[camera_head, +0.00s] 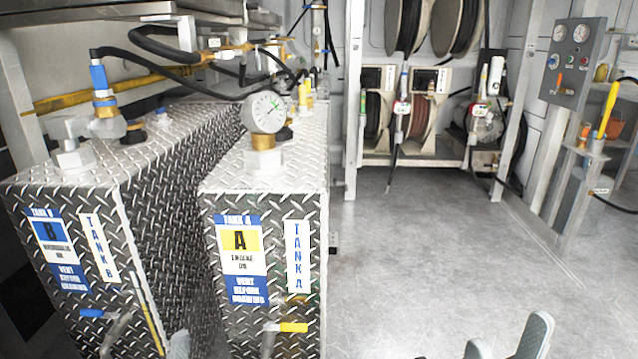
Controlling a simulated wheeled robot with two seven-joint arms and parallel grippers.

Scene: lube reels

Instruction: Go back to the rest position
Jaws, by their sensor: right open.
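My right gripper (508,344) shows at the bottom edge, right of centre. Its two grey fingertips stand apart with nothing between them, over the bare floor. The rest of the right gripper is below the frame. A small grey rounded tip at the bottom left, in front of the tanks, looks like a finger of my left gripper (180,345). Only this tip shows, so its opening is hidden.
Diamond-plate tank B (180,180) and tank A (265,185), with a gauge (264,112) and yellow-handled valve (293,327), fill the left. Hose reels (422,115) stand at the back. A control panel (574,62) is at right. The middle floor (430,260) is clear.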

